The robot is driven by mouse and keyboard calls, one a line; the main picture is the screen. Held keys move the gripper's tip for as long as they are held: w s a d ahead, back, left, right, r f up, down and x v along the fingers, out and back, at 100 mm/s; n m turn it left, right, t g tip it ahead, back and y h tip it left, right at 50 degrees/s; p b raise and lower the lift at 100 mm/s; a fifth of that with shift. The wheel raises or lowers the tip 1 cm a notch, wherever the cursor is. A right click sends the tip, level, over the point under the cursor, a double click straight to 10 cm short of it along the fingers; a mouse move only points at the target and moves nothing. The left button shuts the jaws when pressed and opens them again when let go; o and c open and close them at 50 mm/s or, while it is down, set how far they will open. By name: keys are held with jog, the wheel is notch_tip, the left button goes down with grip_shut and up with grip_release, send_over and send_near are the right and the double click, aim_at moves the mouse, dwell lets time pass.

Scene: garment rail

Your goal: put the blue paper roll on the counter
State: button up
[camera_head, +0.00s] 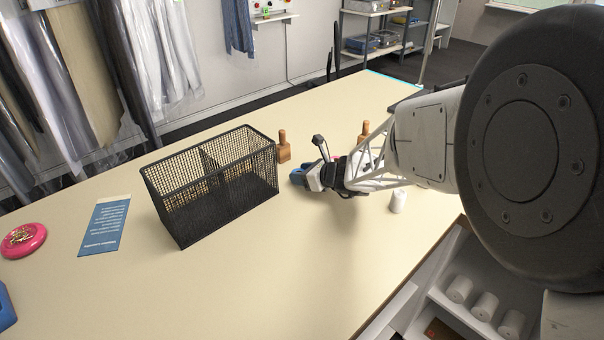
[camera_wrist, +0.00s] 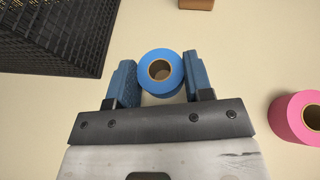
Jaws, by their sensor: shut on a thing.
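The blue paper roll (camera_wrist: 161,91) stands upright between my fingers in the wrist view, its brown core facing the camera. My gripper (camera_wrist: 160,85) is shut on it, with one blue finger pad on each side. In the head view my gripper (camera_head: 300,178) is low over the cream counter (camera_head: 270,290), just right of the black mesh basket (camera_head: 185,215). The roll cannot be told apart from the blue fingers there. I cannot tell whether the roll's base touches the counter.
A pink roll (camera_wrist: 300,118) stands right of my gripper in the wrist view. Wooden blocks with knobs (camera_head: 283,150) stand behind. A white roll (camera_head: 398,200) is near the arm. A blue booklet (camera_head: 104,226) and pink round item (camera_head: 23,239) lie left. The front counter is clear.

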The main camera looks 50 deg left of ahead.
jog(key=o, duration=0.9)
jog(key=shift+f, duration=0.1)
jog(key=shift+r, duration=0.2)
jog(key=v, duration=1.2)
dwell(0.4)
